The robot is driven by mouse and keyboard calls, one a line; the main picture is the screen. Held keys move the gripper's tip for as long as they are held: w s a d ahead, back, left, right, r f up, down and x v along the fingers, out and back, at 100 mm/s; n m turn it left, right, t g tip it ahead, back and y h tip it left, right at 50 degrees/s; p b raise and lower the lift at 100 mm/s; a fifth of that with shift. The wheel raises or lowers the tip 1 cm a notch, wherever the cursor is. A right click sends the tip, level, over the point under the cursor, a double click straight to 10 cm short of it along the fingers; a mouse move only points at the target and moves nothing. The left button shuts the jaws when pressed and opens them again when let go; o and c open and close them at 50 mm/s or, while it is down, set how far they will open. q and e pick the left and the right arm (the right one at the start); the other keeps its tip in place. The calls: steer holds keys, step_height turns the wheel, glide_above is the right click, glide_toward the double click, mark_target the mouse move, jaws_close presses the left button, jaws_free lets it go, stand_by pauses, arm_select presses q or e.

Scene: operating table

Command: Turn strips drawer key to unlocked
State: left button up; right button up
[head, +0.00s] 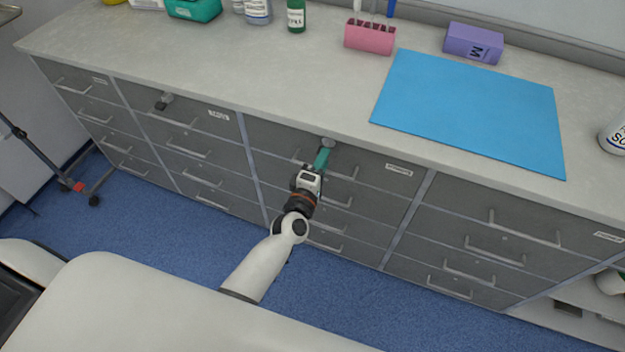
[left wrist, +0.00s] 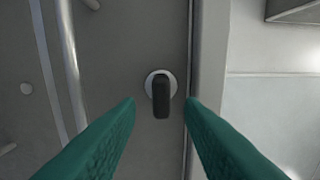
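A dark key (left wrist: 161,97) sits in a round, pale lock (left wrist: 150,82) on a grey drawer front. In the left wrist view its long grip runs up and down the picture. My left gripper (head: 323,158) is at the top drawer of the column right of centre-left, just below the pale lock (head: 328,142). Its teal fingers (left wrist: 160,103) are spread on both sides of the key, with a gap on each side. The drawer label (head: 399,170) is too small to read. My right gripper is not in view.
A second dark key (head: 164,102) sticks out from the top drawer one column to the left. Bar handles (head: 510,225) stand out from the drawers. The counter (head: 260,80) above holds a blue mat (head: 470,110), a pink rack (head: 369,38), a purple box (head: 473,43) and bottles.

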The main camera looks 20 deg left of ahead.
arm_select(q)
steer(key=s, duration=0.8)
steer(key=shift+s+a+b, duration=0.15)
steer(key=shift+s+b, duration=0.15)
steer(key=shift+b, duration=0.1)
steer(key=s+f+m+g+h, duration=0.1)
steer(key=s+f+m+g, duration=0.5)
steer(key=f, duration=0.9)
steer(key=s+f+m+g, duration=0.3)
steer(key=s+f+m, duration=0.45)
steer(key=f, duration=0.75)
steer(key=s+a+f+m+g, duration=0.2)
steer(key=s+f, duration=0.2)
steer(key=s, duration=0.4)
steer(key=s+a+f+m+g+y, duration=0.1)
steer(key=s+a+f+m+g, duration=0.1)
steer(key=s, duration=0.7)
steer(key=s+a+f+m+g, duration=0.2)
steer(key=s+a+f+g, duration=0.1)
steer(key=s+f, duration=0.4)
steer(key=shift+s+g+y, duration=0.3)
steer(key=shift+s+g, duration=0.2)
steer(key=shift+s, duration=0.5)
steer(key=shift+d, duration=0.1)
